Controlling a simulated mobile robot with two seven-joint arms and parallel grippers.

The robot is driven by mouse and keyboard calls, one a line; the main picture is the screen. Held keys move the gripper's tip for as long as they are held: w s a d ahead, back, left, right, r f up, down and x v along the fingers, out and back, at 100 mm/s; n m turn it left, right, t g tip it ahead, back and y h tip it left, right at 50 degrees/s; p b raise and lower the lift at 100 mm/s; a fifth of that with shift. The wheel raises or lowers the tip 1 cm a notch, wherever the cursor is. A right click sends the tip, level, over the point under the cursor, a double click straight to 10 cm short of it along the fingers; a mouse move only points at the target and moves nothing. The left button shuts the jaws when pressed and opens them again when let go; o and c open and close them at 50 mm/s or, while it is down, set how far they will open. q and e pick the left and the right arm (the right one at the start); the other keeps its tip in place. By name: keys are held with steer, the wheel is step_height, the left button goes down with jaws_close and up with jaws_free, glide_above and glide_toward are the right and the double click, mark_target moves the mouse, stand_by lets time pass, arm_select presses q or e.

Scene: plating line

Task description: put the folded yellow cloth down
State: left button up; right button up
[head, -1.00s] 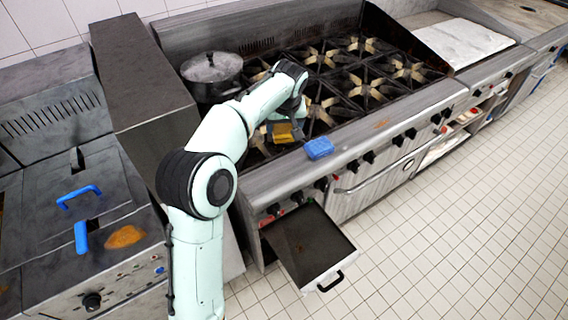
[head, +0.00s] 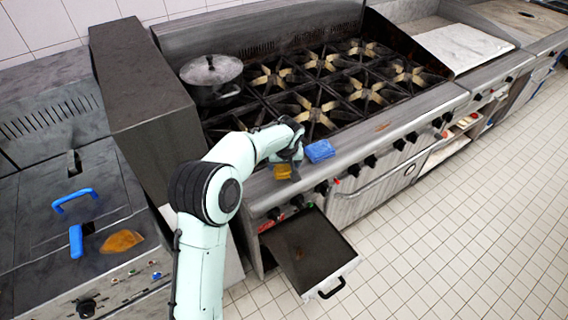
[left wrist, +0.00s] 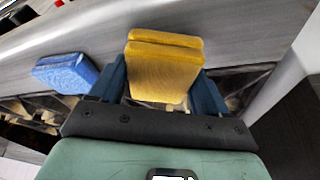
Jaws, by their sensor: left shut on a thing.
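The folded yellow cloth (head: 283,171) is in my left gripper (head: 290,174), above the front edge of the stove; part of it is hidden by the gripper in the head view. In the left wrist view the yellow cloth (left wrist: 165,68) sits between the two blue fingers of the left gripper (left wrist: 163,88), which is shut on it. I cannot tell whether the cloth touches the steel ledge. A folded blue cloth (head: 319,151) lies on the stove's front ledge just right of the gripper; it also shows in the left wrist view (left wrist: 66,73). My right gripper is not in view.
The stove's front ledge (head: 400,122) is mostly clear to the right. A lidded pot (head: 212,78) stands on the back left burner. An open drawer or tray (head: 310,255) sticks out below the ledge. A fryer with blue handles (head: 75,200) is at left.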

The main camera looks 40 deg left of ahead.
arm_select(q)
steer(key=shift+f, duration=0.4)
steer(key=o, duration=1.3)
steer(key=shift+o, duration=0.2)
steer(key=shift+r, duration=0.3)
steer(key=v, duration=1.2)
steer(key=shift+r, duration=0.15)
steer(key=shift+d, duration=0.1)
